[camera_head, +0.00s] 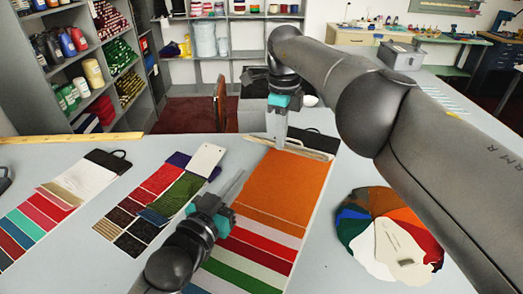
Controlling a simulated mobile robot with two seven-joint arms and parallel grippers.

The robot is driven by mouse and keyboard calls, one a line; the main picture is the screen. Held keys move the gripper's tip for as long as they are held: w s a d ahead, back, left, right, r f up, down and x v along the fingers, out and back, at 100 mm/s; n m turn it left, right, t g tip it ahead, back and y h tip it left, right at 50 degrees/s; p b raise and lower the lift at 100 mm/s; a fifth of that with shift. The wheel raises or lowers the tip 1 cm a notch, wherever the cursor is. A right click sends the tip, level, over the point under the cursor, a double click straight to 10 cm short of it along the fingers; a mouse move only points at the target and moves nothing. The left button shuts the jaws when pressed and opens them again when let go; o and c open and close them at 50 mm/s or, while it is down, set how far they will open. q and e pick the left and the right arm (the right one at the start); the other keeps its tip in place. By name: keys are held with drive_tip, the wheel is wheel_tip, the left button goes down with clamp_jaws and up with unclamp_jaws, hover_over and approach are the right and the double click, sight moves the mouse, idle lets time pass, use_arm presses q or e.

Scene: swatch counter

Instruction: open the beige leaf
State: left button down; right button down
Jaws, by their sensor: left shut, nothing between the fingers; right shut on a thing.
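A swatch card with a wide orange leaf (283,188) lies in the middle of the counter, with red, white, green and blue strips below it. The beige leaf (308,151) shows as a thin folded band at the far edge of the orange one, beside the card's black head (318,143). My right gripper (282,146) points down at the left end of this band and is shut on it; the fingertips hide the exact grip. My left gripper (238,182) is shut and empty, over the left side of the same card.
Another striped swatch card (48,214) lies at the left, and a multicoloured set (152,205) with a white tag lies between. A round fan of coloured swatches (352,222) lies at the right under my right arm. A yellow ruler (75,138) lies along the far left edge.

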sight(268, 143)
use_arm(q)
drive_tip(key=x, duration=1.1)
use_arm(e)
drive_tip(key=shift+d, duration=0.15)
use_arm(q)
drive_tip(key=shift+w+d+r, duration=0.1)
drive_tip(key=shift+w+r, duration=0.1)
drive_tip(key=shift+r, duration=0.35)
drive_tip(key=shift+w+d+r, duration=0.1)
drive_tip(key=shift+w+r, duration=0.1)
drive_tip(key=shift+r, duration=0.3)
use_arm(e)
drive_tip(key=shift+s+f, duration=0.15)
drive_tip(key=c, duration=1.3)
unclamp_jaws()
drive_tip(key=shift+o, duration=1.4)
use_arm(q)
drive_tip(key=shift+f, duration=0.2)
use_arm(e)
drive_tip(key=shift+o, duration=0.3)
